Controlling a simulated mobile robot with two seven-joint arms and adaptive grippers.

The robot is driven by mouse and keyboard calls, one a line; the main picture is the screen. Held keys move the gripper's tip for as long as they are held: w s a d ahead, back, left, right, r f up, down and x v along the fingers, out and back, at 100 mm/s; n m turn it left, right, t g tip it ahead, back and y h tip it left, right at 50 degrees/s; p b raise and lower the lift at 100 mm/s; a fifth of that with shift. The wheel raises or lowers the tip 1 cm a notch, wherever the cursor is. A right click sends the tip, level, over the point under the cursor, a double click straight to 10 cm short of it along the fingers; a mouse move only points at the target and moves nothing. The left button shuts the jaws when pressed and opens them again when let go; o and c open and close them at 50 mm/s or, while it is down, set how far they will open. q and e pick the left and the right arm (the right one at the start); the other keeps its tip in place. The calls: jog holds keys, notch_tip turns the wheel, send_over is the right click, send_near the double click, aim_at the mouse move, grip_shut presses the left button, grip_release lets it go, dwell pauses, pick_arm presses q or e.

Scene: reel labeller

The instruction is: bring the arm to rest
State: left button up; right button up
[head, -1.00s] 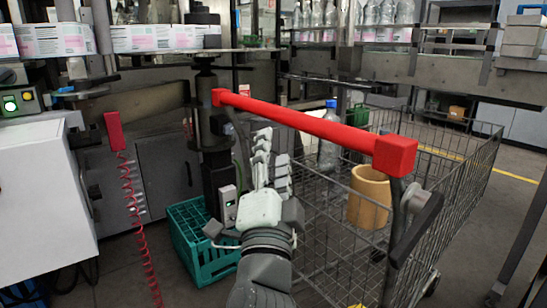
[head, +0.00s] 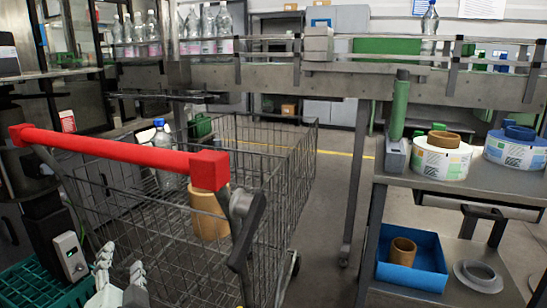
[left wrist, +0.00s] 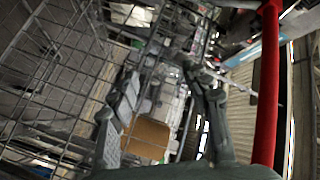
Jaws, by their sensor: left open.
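My left gripper (head: 120,268) shows at the bottom left of the head view, pale fingers upward and apart, with nothing seen between them. It is on the near side of the wire cart (head: 285,190), below its red handle (head: 115,155). In the left wrist view the two dark fingers (left wrist: 168,100) stand apart in front of the cart's mesh, with the red handle (left wrist: 268,85) at the right. A tan core (left wrist: 147,137) shows beyond the fingers. My right gripper is in neither view.
The cart holds a tan core (head: 210,212) and a clear blue-capped bottle (head: 168,178). A green crate (head: 40,285) lies at the lower left. A shelf (head: 440,187) with label reels (head: 442,160) and a blue bin (head: 412,280) stands at right.

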pick_arm(q)
notch_tip(320, 180, down, 13)
jog(key=s+n+g+h+p, duration=0.1)
jog(key=s+g+h, duration=0.1)
jog(key=s+g, duration=0.15)
jog(key=s+d+f+n+g+h+p, duration=0.1)
jog(key=s+f+g, duration=0.3)
jog(key=s+f, duration=0.4)
jog(key=s+f+n+g+h, duration=0.2)
jog(key=s+f+g, duration=0.3)
jog(key=f, duration=0.8)
jog(key=s+h, duration=0.1)
jog(key=s, duration=0.1)
jog(key=shift+s+d+p, duration=0.35)
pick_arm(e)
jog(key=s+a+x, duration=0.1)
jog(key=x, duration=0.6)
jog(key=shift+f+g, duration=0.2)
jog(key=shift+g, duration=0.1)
pick_arm(q)
jog(key=shift+r, duration=0.1)
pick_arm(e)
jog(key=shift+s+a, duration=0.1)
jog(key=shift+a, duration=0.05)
